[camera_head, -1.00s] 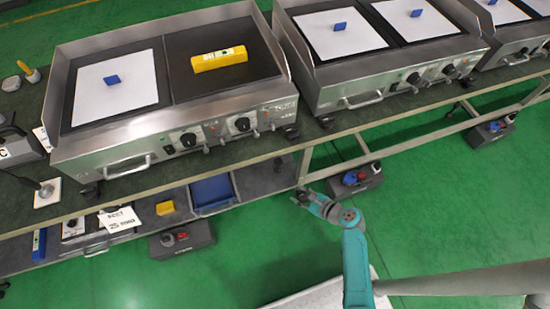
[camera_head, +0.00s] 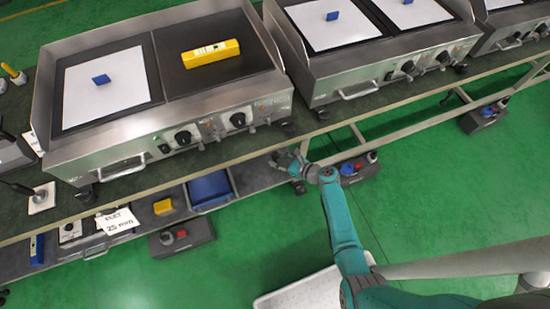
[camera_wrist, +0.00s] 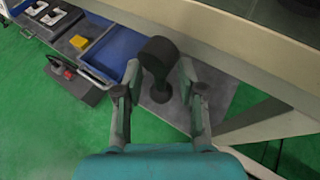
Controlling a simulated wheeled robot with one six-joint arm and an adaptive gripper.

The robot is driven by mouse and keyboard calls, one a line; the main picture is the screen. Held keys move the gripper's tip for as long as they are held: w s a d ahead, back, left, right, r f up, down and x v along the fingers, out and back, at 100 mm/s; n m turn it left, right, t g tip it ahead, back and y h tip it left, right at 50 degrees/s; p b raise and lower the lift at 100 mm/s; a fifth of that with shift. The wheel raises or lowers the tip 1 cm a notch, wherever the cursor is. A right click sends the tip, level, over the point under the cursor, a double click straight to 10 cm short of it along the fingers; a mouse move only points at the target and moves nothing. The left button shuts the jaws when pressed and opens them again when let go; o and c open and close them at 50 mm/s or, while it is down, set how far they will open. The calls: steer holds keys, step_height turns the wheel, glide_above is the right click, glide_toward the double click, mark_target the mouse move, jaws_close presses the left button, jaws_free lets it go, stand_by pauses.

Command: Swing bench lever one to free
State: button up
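My gripper (camera_head: 290,163) is at the front edge of the bench, below the corner of the left griddle. In the wrist view my gripper (camera_wrist: 158,78) is open, with its two fingers apart. A dark, round-headed lever-like part (camera_wrist: 157,52) shows between the fingertips, with a narrower lower end. A gap shows between it and the fingers; whether either finger touches it I cannot tell. In the head view this part is mostly hidden by my gripper. Another lever with a dark handle stands on a white plate (camera_head: 41,198) at the bench's left end.
The left griddle (camera_head: 110,135) stands on the bench above my gripper, with a yellow level (camera_head: 211,53) on it. A lower shelf holds a blue tray (camera_head: 210,188) and a yellow block (camera_head: 162,207). Pedal boxes (camera_head: 182,239) stand on the green floor. A bench leg (camera_wrist: 245,122) is close right.

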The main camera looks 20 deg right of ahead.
steer(key=shift+x, duration=0.85)
jaws_close()
